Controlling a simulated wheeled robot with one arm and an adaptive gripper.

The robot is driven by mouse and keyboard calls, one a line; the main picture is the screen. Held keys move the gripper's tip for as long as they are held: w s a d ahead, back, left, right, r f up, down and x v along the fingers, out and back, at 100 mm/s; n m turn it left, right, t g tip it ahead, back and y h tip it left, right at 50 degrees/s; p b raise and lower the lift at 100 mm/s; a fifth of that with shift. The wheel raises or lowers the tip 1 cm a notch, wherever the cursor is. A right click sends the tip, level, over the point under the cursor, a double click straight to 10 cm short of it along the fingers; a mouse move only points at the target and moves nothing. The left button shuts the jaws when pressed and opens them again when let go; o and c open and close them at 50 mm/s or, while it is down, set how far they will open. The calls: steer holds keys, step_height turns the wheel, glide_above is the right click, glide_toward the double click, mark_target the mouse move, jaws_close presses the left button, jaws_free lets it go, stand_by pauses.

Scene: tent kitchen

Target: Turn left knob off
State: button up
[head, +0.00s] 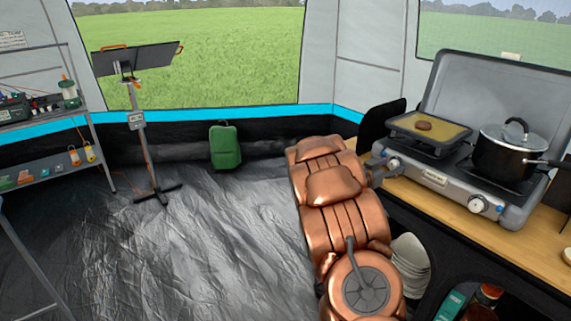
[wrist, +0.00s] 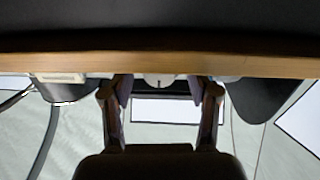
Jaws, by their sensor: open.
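The left knob (head: 394,163) is a small white dial on the front face of the grey camping stove (head: 432,180), at the stove's left end, below the griddle. My gripper (head: 381,172) is just left of this knob in the head view, partly hidden by my copper-coloured arm. In the wrist view my gripper (wrist: 161,92) is open, with its two fingers apart. A pale round shape, seemingly the left knob (wrist: 160,80), shows between the fingertips. I cannot tell whether the fingers touch it. The knob's exact setting is too small to read.
The right knob (head: 477,204) is farther right on the stove front. A griddle (head: 448,132) with a brown patty (head: 424,126) and a black pot (head: 502,160) stand on the stove. The wooden counter (head: 450,218) runs below it. White plates (head: 411,265) are stacked under the counter.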

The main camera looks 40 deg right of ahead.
steer(key=shift+n+p, duration=0.45)
steer(key=shift+n, duration=0.15)
steer(key=shift+a, duration=1.3)
steer(key=w+a+r+n+t+y+p, duration=0.1)
steer(key=w+a+n+t+y, duration=0.2)
steer(key=w+a, duration=0.4)
steer(key=w+a+r+n+t+y+p, duration=0.2)
steer(key=w+a+n+t+y, duration=0.2)
steer(key=a, duration=1.7)
steer(key=shift+w+t+y, duration=0.9)
steer(key=shift+w+y, duration=0.45)
steer(key=shift+y, duration=0.45)
steer(key=shift+a, duration=0.15)
